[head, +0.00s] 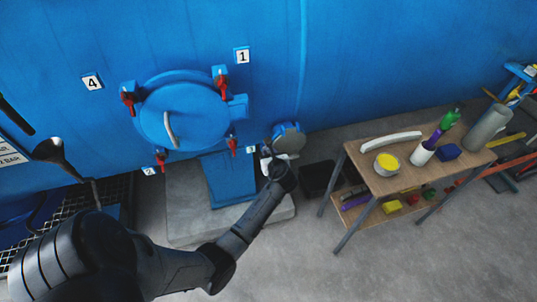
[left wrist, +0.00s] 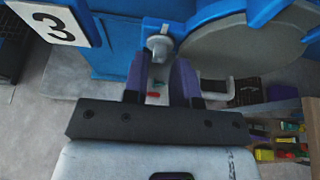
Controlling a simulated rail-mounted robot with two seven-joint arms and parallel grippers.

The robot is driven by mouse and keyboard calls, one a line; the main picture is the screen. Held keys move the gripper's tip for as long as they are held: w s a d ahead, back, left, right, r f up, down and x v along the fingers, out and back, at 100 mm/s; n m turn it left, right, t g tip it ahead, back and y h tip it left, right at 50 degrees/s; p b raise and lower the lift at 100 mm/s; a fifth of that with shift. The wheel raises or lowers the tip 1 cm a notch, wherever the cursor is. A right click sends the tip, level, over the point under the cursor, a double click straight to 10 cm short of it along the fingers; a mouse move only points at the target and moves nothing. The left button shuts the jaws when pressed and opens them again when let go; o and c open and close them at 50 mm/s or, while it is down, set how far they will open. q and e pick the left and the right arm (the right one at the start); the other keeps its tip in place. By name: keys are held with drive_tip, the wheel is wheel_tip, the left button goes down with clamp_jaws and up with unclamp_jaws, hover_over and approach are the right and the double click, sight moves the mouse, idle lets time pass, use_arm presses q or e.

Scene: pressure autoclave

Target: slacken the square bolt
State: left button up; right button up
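The bolt (left wrist: 160,46) shows as a small grey head on the blue fitting in the left wrist view, next to a large grey round disc (left wrist: 245,45). My left gripper (left wrist: 163,75) is open, its two purple-and-black fingers pointing at the bolt with a gap between them. The bolt head is at the fingertips; I cannot tell whether they touch it. In the head view my left gripper (head: 266,163) is beside the small blue flange (head: 288,138), low and right of the round hatch, and the bolt cannot be made out. My right gripper is not in view.
The blue round hatch (head: 182,115) has several red-handled clamps around it. A label "3" (left wrist: 55,20) is left of the bolt. A wooden table (head: 410,175) with a bowl (head: 387,164) and bottles stands to the right. Grey floor (head: 300,260) in front is clear.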

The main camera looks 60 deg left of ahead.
sight(267, 150)
use_arm(q)
drive_tip(key=shift+x, duration=1.05)
drive_tip(key=shift+c, duration=0.4)
clamp_jaws()
